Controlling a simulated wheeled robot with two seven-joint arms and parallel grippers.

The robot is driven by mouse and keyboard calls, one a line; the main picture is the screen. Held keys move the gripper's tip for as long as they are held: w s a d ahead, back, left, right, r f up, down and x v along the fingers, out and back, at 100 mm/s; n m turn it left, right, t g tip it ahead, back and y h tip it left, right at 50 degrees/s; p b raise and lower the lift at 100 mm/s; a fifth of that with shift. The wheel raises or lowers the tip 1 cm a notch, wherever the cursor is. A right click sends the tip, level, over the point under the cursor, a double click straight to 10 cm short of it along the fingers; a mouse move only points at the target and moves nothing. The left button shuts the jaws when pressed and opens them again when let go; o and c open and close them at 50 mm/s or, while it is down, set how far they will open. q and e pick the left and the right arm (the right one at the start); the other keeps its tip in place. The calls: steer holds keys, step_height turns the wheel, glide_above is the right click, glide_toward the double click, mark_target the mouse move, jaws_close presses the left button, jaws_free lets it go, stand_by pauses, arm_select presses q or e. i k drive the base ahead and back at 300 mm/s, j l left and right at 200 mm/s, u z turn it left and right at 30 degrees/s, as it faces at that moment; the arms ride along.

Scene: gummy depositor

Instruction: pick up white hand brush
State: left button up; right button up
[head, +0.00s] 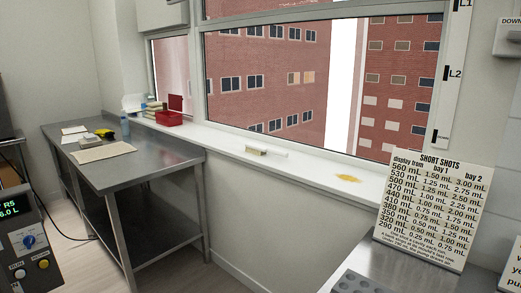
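In the head view, what looks like the white hand brush (275,153) lies on the white window sill (225,139), near the middle of the picture. Its pale handle points right, and a beige part, probably bristles, is at its left end. It is small in the picture, so fine detail is unclear. Neither of my grippers is in view, so nothing of mine is seen near the brush.
A yellow-brown spill (348,178) is on the sill to the right. A red box (174,118) stands on its left end. A steel table (165,150) is at left, a control panel (28,245) at lower left. A lettered board (432,208) stands on a grey counter (365,262) at right.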

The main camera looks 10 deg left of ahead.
mark_target(259, 150)
steer(key=i+j+z, duration=0.1)
steer(key=i+j, duration=0.25)
steer(key=i+j+z, duration=0.15)
steer(key=i+j, duration=0.15)
steer(key=j, duration=0.2)
steer(key=i+j+z, duration=0.1)
steer(key=i+j, duration=0.2)
steer(key=j, duration=0.15)
steer(key=i+j+z, duration=0.15)
steer(key=i+j, duration=0.2)
steer(key=i+j+z, duration=0.1)
steer(key=i+j, duration=0.25)
steer(key=i+j+z, duration=0.15)
steer(key=i+j, duration=0.2)
steer(key=i+j+z, duration=0.1)
steer(key=i+j, duration=0.2)
steer(key=j, duration=0.2)
steer(key=i+j+z, duration=0.15)
steer(key=j, duration=0.3)
steer(key=i, duration=0.1)
